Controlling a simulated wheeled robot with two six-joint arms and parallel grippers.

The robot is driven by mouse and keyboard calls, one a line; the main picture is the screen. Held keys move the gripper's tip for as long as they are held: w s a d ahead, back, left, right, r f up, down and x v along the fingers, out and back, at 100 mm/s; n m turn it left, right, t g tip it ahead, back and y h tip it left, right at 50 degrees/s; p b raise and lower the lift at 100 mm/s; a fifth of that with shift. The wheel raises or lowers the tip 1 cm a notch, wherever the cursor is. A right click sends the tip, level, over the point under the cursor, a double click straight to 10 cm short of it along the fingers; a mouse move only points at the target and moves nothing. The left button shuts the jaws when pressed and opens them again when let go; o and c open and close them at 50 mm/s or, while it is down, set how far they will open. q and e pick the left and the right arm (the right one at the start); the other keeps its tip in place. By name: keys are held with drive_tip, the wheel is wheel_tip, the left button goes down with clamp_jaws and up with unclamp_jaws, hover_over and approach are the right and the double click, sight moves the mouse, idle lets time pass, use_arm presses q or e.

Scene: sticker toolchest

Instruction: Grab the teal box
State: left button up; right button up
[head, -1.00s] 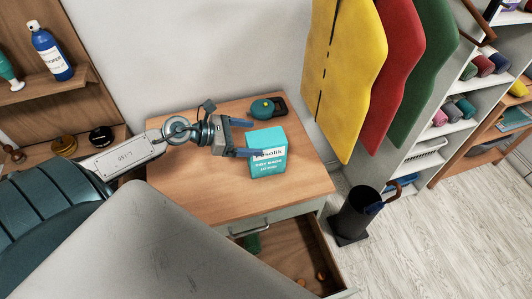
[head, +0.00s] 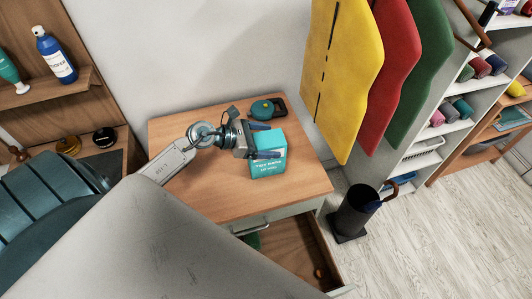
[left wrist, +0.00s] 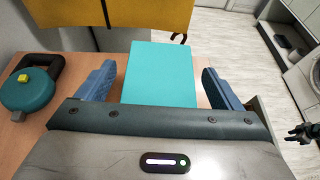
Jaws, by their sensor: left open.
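The teal box (head: 268,165) stands upright on the wooden top of the chest (head: 200,195), near its right side. Its front carries pale lettering, partly covered by a finger. My left gripper (head: 268,140) is open at the box, with its two blue fingers near the box's upper part. In the left wrist view the teal box (left wrist: 162,75) lies between the two open fingers (left wrist: 158,85), with a gap on each side.
A teal tape measure (head: 263,109) lies behind the box. An open drawer (head: 300,245) juts out below the top. A dark umbrella bin (head: 355,210) stands on the floor at right. Yellow, red and green coats (head: 345,80) hang behind. The left of the top is clear.

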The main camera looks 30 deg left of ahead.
use_arm(q)
drive_tip(key=c, duration=1.5)
drive_tip(key=shift+c, duration=0.2)
